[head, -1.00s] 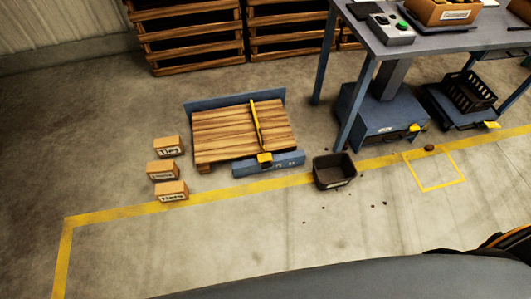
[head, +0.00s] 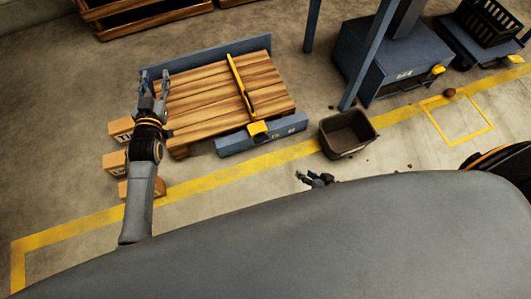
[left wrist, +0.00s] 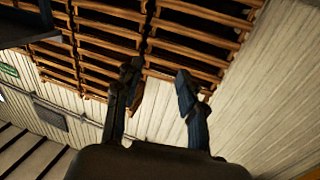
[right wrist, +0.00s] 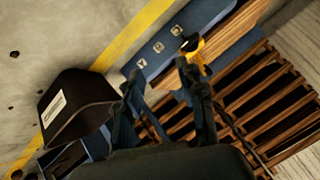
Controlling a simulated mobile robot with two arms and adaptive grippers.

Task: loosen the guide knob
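A yellow guide bar (head: 240,84) lies across a wooden slatted deck (head: 185,105). Its near end has a yellow block (head: 258,128) at the blue front rail (head: 290,130). In the right wrist view a dark knob (right wrist: 189,45) shows at the yellow block (right wrist: 200,55), beyond my fingertips. My left gripper (head: 154,78) is open and empty, over the deck's left end; its open fingers also show in the left wrist view (left wrist: 156,78). My right gripper (head: 314,178) is low, in front of the rail and apart from it; the right wrist view (right wrist: 158,75) shows it open and empty.
A dark bin (head: 347,134) stands right of the rail, near my right gripper. Labelled cardboard boxes (head: 118,163) stand left of the deck, partly behind my left arm. A blue cabinet (head: 390,60) and table leg (head: 370,55) are at the back right.

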